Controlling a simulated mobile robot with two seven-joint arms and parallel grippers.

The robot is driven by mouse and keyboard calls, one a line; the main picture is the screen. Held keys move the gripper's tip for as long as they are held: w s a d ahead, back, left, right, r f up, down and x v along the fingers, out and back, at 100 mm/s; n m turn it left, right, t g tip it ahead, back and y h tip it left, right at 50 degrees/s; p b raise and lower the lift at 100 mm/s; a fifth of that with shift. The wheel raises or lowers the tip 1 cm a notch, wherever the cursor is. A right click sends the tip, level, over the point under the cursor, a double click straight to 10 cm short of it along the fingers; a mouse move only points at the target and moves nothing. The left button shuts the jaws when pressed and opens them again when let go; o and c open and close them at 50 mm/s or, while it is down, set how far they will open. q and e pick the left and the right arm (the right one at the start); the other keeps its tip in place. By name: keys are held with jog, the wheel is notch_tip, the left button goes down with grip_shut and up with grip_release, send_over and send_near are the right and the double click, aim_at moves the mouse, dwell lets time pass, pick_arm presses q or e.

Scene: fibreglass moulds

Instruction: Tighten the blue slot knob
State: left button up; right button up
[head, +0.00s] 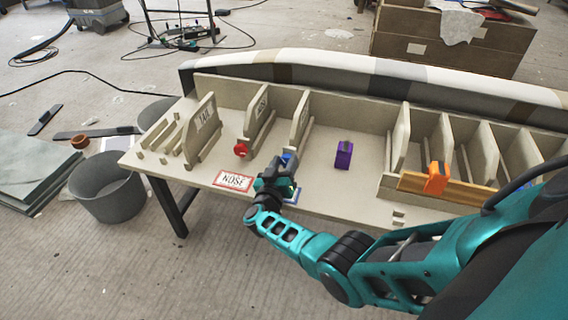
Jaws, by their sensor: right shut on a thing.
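My right gripper (286,164) reaches over the front of the beige bench and is shut on the blue slot knob (284,157). Only a small blue part of the knob shows; the dark gripper hides most of it. The knob is by the lower front end of an upright rib board (301,118). A red knob (240,149) sits at the foot of the rib to the left. My left gripper is not in view.
The bench (370,197) also carries a purple block (344,155), an orange clamp-like piece (437,178) on a wooden bar, and a red-framed NOSE label (233,181). More ribs stand at right. A grey bucket (107,190) stands on the floor at left.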

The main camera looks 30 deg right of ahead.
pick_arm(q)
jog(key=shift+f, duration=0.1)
pick_arm(e)
jog(key=shift+c, duration=0.2)
jog(key=m, duration=0.3)
jog(key=shift+s, duration=0.1)
jog(key=m+b, duration=0.1)
jog(key=m, duration=0.1)
jog(key=shift+d+f+m, duration=0.1)
jog(key=shift+m, duration=0.3)
jog(key=m+b, duration=0.1)
jog(key=m, duration=0.2)
jog(key=shift+s+d+m, duration=0.1)
jog(key=shift+s+m, duration=0.05)
jog(key=shift+m, duration=0.15)
jog(key=m, duration=0.2)
jog(key=shift+m, duration=0.4)
jog(key=m, duration=0.5)
jog(key=shift+f+b, duration=0.1)
jog(key=shift+b, duration=0.2)
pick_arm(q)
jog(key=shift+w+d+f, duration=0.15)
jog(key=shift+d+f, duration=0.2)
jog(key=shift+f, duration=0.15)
pick_arm(e)
jog(key=m, duration=0.6)
jog(key=shift+d+f, duration=0.1)
jog(key=shift+f, duration=0.05)
